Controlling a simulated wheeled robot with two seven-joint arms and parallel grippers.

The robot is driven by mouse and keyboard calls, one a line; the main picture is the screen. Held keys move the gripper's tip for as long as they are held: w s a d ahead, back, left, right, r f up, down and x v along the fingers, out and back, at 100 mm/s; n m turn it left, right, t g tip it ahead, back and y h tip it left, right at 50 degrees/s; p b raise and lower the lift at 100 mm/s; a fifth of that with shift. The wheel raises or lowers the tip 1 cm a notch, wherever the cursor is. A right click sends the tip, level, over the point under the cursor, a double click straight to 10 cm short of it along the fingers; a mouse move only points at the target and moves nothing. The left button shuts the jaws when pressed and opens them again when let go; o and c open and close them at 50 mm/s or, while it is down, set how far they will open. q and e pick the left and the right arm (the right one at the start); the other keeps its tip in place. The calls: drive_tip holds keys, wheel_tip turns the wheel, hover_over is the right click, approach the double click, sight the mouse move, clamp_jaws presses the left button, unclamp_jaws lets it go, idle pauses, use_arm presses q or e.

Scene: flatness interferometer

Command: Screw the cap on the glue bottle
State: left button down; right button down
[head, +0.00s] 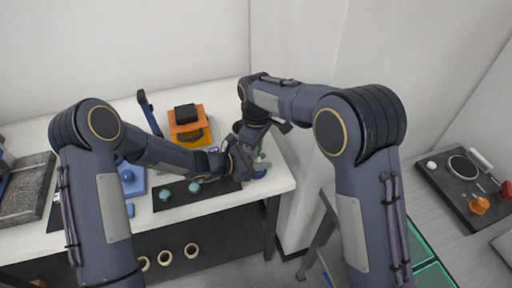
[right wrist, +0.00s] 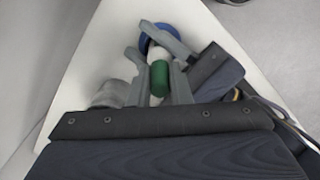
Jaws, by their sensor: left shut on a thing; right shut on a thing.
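In the right wrist view a green cap (right wrist: 159,78) sits between the fingers of my right gripper (right wrist: 159,88), which is shut on it. The white glue bottle (right wrist: 157,52) is in line with the cap, its far end toward a round blue piece (right wrist: 152,45). My left gripper (right wrist: 160,46) reaches in from the right and is shut on the bottle. Whether cap and bottle touch is hard to tell. In the head view my left gripper (head: 230,163) and right gripper (head: 252,150) meet over the table's right end, largely hiding bottle and cap.
A grey cylinder (right wrist: 110,93) stands close left of my right gripper. On the white table (head: 225,93) are an orange device (head: 187,122), a dark mat (head: 176,205) with teal knobs (head: 165,194), and a blue part (head: 132,180). The table's front edge is near.

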drive_tip(key=c, duration=1.3)
unclamp_jaws()
drive_tip(key=shift+c, duration=0.2)
drive_tip(key=shift+r, duration=2.3)
